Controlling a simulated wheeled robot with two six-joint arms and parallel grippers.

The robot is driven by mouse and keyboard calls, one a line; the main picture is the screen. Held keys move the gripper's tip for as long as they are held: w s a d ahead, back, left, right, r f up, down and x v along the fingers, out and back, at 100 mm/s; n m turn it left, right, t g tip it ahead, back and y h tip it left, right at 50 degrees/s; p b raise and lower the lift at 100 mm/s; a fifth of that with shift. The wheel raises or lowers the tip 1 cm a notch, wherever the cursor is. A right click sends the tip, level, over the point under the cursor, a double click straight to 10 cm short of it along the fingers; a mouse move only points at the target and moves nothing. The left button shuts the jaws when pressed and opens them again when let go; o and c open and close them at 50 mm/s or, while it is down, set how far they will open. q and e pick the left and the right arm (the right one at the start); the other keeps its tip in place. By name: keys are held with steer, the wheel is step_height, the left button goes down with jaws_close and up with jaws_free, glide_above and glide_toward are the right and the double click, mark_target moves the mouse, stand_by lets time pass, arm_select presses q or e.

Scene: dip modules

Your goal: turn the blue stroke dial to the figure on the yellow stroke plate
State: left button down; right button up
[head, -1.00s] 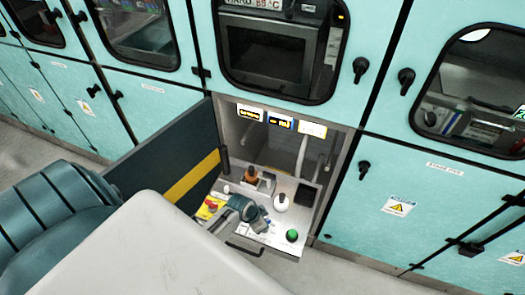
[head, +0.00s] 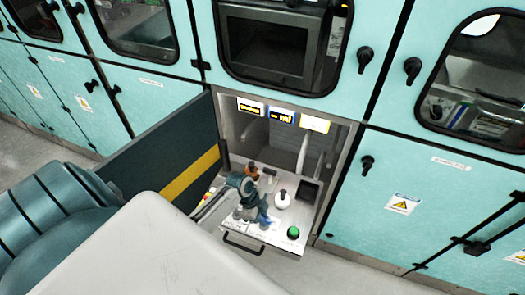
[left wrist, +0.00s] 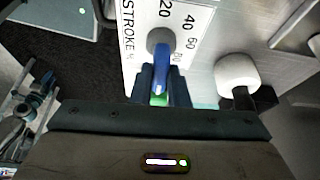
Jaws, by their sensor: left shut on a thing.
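The blue stroke dial (left wrist: 162,72) shows in the left wrist view as a blue bar on a grey round hub. It stands beside a white scale plate (left wrist: 185,35) printed STROKE, with figures including 20, 40 and 60. My left gripper (left wrist: 161,88) is shut on the dial's blue bar, one dark finger on each side. A small green patch shows between the fingers. In the head view my left gripper (head: 263,217) is over the drawer panel and hides the dial. I cannot make out which sign is the yellow stroke plate or read its figure. My right gripper is not in view.
The pulled-out panel (head: 308,218) carries a white round knob (head: 282,200), a green button (head: 293,232) and an orange-brown knob (head: 252,171). Several small lit signs (head: 315,124) hang at the back of the bay. An open dark door (head: 150,155) stands to the left.

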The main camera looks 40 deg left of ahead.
arm_select(q)
steer(key=shift+m, duration=0.3)
stand_by(0.4)
steer(key=c, duration=1.4)
jaws_free()
steer(key=w+b+v, duration=0.1)
steer(key=b+v, duration=0.2)
steer(key=v, duration=0.7)
steer(key=shift+s+a+r, duration=0.25)
steer(key=shift+s+r, duration=0.05)
steer(key=shift+s, duration=0.1)
